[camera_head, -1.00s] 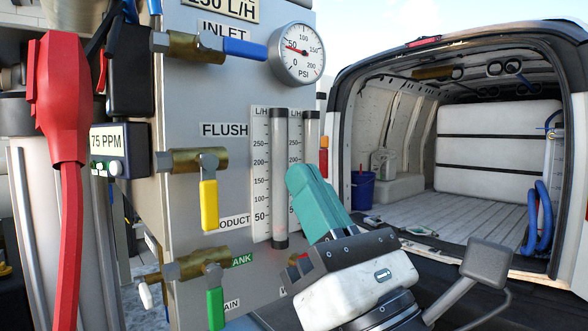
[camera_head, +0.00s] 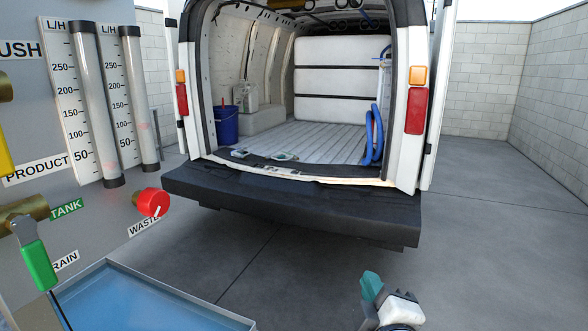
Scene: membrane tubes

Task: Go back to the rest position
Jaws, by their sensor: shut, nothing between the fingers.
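My gripper (camera_head: 371,283) shows small at the bottom of the head view, right of centre. Its teal fingers are shut and point up, with nothing between them. A white and dark wrist part shows just below the fingers, and the rest of my arm is out of the picture. The gripper is over the bare grey floor, clear of the panel and the van. The grey panel (camera_head: 28,105) with its two flow tubes (camera_head: 97,110) stands at the left, well away from the gripper.
A green-handled valve (camera_head: 39,265) and a red knob (camera_head: 152,203) stick out from the panel. A tray of blue water has its rim (camera_head: 180,292) at the lower left. The open van's dark bumper (camera_head: 290,203) lies ahead. The floor (camera_head: 490,240) at right is clear.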

